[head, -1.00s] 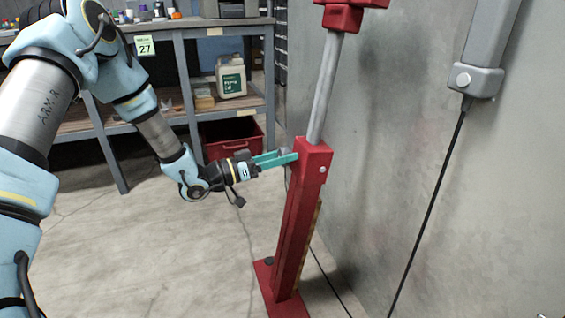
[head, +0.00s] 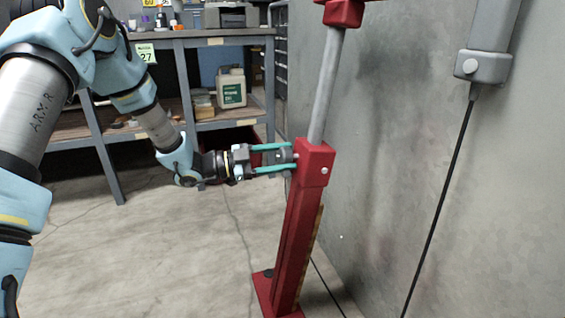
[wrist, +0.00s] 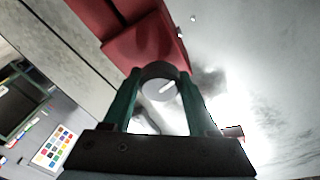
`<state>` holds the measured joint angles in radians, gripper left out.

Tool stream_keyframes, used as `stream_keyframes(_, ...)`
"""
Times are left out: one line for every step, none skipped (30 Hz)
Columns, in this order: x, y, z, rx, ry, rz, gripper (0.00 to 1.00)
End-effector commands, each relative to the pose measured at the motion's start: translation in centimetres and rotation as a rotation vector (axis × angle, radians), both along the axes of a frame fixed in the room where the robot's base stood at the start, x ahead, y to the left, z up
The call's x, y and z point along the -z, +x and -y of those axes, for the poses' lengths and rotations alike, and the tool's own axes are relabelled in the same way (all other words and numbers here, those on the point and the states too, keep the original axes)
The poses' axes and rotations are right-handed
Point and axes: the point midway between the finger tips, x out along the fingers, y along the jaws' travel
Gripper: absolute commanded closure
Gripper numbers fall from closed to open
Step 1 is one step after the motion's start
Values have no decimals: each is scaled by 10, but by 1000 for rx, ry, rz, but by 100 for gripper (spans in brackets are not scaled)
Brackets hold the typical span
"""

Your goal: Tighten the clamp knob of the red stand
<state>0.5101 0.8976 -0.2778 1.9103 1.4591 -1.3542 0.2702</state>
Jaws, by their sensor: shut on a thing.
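The red stand (head: 296,225) rises from a flat red base on the floor. A grey pole (head: 325,90) comes out of the red clamp block (head: 317,160) at its top. A grey, round clamp knob (head: 278,157) sticks out of the block's left side. My gripper (head: 289,158) reaches in from the left, its green fingers one above the other, shut on the knob. In the wrist view, the knob (wrist: 160,82) sits between both fingers, its round end with a pale mark facing the camera. The red stand (wrist: 145,42) is just beyond it.
A grey wall (head: 400,170) stands close on the right, with a grey box (head: 485,62) and a hanging black cable. A workbench (head: 210,125) with shelves and a white jug (head: 231,88) is behind. The floor left of the stand is clear.

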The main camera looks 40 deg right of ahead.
Motion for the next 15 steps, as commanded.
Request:
stream_keyframes(2,0,0,4,-9,26,97)
stream_keyframes(2,1,0,7,-15,41,97)
stream_keyframes(2,1,0,8,-21,59,97)
stream_keyframes(2,1,0,11,-26,71,97)
stream_keyframes(2,1,0,13,-30,82,97)
stream_keyframes(2,1,0,15,-36,96,97)
stream_keyframes(1,1,0,17,-39,105,97)
stream_keyframes(1,1,-1,18,-42,114,97)
stream_keyframes(1,1,-1,20,-46,123,97)
stream_keyframes(1,1,-1,22,-48,129,97)
stream_keyframes(1,1,-1,22,-50,134,97)
stream_keyframes(1,1,-1,24,-52,140,97)
stream_keyframes(1,1,-1,24,-53,144,97)
stream_keyframes(1,1,-1,23,-54,147,97)
stream_keyframes(1,1,-1,24,-55,149,97)
